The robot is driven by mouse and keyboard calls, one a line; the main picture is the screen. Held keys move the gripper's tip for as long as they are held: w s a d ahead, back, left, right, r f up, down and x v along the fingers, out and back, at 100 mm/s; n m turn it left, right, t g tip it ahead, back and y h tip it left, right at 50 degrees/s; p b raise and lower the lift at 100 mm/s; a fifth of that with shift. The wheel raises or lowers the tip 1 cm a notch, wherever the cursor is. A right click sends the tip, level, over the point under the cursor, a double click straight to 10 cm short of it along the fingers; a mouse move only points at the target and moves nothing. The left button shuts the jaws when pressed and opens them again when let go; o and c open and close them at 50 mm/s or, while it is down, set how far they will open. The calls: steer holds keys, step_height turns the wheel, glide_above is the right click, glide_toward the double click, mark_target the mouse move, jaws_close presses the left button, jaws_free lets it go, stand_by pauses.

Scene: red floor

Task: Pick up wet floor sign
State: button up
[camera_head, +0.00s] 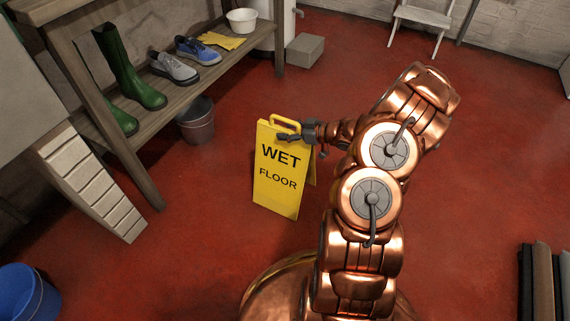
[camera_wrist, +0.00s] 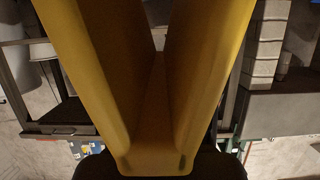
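The yellow wet floor sign (camera_head: 276,196) stands upright on the red floor in the head view, its two panels spread apart. It has black letters and a loop handle at its top. My gripper (camera_head: 289,136) is at the top of the sign, just under the handle, with one dark finger across the front face. In the wrist view the sign's yellow panels (camera_wrist: 150,130) fill the middle. The dark fingers of my gripper (camera_wrist: 156,168) lie close against both sides of its narrow top, with no clear gap. The far finger is hidden in the head view.
A blue bucket (camera_head: 28,294) is at lower left. Dark rolls (camera_head: 542,285) stand at lower right.

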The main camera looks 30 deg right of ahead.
jaws_close()
stand_by(0.6)
